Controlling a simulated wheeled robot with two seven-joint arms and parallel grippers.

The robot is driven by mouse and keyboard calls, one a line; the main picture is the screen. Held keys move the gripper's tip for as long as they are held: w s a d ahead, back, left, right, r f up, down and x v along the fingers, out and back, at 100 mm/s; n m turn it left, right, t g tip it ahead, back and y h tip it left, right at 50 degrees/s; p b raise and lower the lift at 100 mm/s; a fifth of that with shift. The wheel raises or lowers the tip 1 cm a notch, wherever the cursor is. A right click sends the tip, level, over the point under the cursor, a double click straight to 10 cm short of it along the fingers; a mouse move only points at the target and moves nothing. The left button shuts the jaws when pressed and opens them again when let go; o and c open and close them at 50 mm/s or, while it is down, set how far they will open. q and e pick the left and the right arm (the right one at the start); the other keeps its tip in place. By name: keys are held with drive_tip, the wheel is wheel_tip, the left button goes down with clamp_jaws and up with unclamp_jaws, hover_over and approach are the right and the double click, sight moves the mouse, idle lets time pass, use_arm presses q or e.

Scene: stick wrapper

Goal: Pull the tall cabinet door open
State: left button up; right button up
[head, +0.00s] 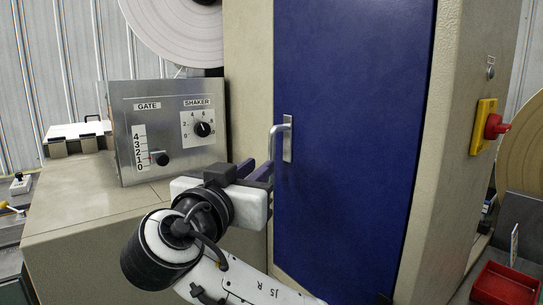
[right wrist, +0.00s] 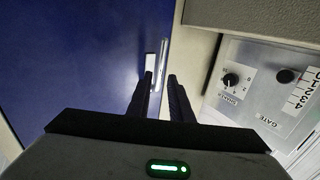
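The tall cabinet door (head: 350,150) is a dark blue panel and looks shut in its beige frame. It fills the upper left of the right wrist view (right wrist: 80,60). Its metal bar handle (head: 284,140) stands upright near the door's left edge. My right gripper (head: 262,172) is just left of and below the handle in the head view. In the right wrist view its two dark fingers (right wrist: 160,78) are apart, with the handle (right wrist: 160,62) in line with the gap at their tips. I cannot tell whether they touch it. My left gripper is not in view.
A metal control box (head: 170,130) with GATE and SHAKER dials stands on a beige ledge (head: 100,205) left of the door. A red switch on a yellow plate (head: 486,127) sits on the cabinet's right side. A red tray (head: 505,284) is at lower right.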

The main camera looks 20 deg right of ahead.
sight(270, 158)
drive_tip(key=p+x, duration=0.1)
drive_tip(key=x, duration=0.7)
drive_tip(key=shift+w+d+p, duration=0.25)
drive_tip(key=shift+p, duration=0.15)
drive_tip(key=shift+w, duration=0.1)
clamp_jaws()
